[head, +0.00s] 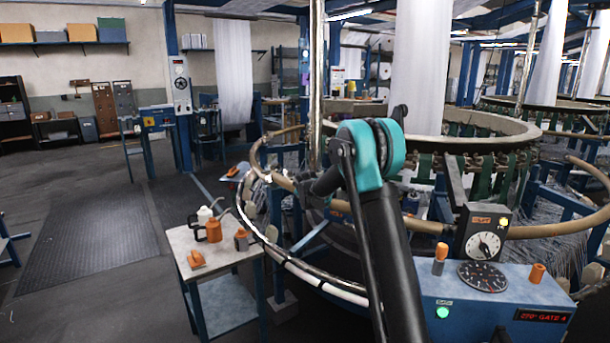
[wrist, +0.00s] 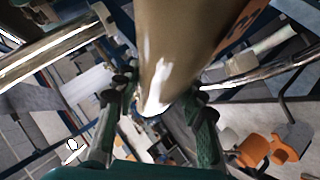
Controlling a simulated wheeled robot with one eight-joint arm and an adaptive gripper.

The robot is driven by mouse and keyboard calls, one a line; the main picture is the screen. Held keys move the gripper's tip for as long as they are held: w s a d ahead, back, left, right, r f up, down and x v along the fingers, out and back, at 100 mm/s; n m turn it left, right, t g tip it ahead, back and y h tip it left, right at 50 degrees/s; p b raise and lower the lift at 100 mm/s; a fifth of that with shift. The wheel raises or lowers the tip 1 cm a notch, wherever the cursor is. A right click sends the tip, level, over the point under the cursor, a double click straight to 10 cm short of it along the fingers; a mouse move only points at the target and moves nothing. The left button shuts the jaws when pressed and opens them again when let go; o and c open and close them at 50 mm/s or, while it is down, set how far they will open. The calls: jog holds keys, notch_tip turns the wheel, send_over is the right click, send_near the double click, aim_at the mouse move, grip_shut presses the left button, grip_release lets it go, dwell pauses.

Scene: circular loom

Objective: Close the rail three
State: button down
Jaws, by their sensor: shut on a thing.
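A tan, curved tubular rail (head: 262,150) stands at the left side of the circular loom. Its near end runs to my gripper (head: 305,187), which sits beside the steel upright post. In the wrist view a thick tan tube, seemingly this rail (wrist: 180,45), comes down between the two dark green fingers of my gripper (wrist: 155,112). The fingers are shut on it, one on each side. My arm hides part of the loom behind the gripper. Another tan rail (head: 530,231) runs along the right side. No number is legible on either rail.
A low white and black ring (head: 300,270) curves near the floor. A small table (head: 215,255) with bottles and orange tools stands at the left. A blue control box (head: 455,300) with dials and a lit display is at the front right. Floor further left is free.

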notch_tip(320, 180, down, 3)
jog(key=shift+r, duration=0.2)
jog(key=shift+s+f, duration=0.15)
jog(key=shift+f, duration=0.45)
jog(key=c, duration=0.9)
grip_release()
jog(key=shift+a+f, duration=0.1)
jog(key=shift+s+r, duration=0.2)
jog(key=shift+r, duration=0.1)
jog(key=v, duration=1.1)
jog(key=shift+r, duration=0.15)
jog(key=shift+s+a, duration=0.1)
